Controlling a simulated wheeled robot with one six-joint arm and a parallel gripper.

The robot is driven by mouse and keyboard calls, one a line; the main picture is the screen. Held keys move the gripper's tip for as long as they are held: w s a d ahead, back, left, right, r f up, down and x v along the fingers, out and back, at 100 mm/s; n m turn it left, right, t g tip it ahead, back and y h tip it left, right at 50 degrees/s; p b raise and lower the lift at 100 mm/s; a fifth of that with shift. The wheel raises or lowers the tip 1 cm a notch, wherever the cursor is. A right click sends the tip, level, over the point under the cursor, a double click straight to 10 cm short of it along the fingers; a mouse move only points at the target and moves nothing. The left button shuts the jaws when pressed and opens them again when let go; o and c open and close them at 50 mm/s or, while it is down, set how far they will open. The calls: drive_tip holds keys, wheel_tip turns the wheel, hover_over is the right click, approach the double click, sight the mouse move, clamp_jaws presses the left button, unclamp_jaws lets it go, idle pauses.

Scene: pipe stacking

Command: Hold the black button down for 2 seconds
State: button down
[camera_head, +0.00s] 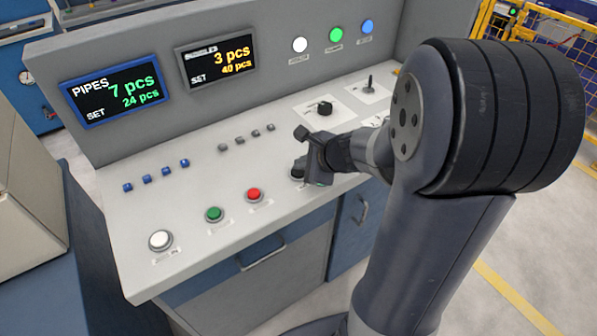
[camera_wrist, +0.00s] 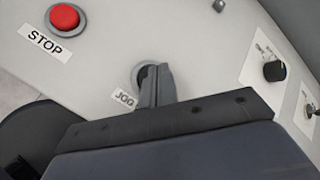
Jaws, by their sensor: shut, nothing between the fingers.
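The black button (camera_wrist: 141,77) is in a pale ring on the panel, beside a JOG label (camera_wrist: 124,101), in the wrist view. In the head view a dark part of the button (camera_head: 297,172) shows just left of my gripper (camera_head: 313,178). My gripper is shut and empty. In the wrist view its closed fingertips (camera_wrist: 156,72) reach over the button and hide its right part. I cannot tell whether they touch it or whether it is pressed in.
The red STOP button (camera_wrist: 64,19) is to the left of the black one; a green button (camera_head: 214,214) and a white button (camera_head: 160,240) lie farther left. A black rotary knob (camera_head: 324,107) stands behind my gripper. Two displays (camera_head: 116,89) are on the upright back panel.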

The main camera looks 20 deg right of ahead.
sight(302, 173)
drive_tip(key=shift+f+b, duration=0.35)
drive_tip(key=shift+f, duration=0.05)
idle(2.3)
idle(1.0)
drive_tip(key=shift+r+p, duration=0.65)
drive_tip(key=shift+r, duration=0.15)
wheel_tip(302, 173, up, 5)
drive_tip(key=p, duration=0.4)
drive_tip(key=shift+p, duration=0.3)
idle(0.4)
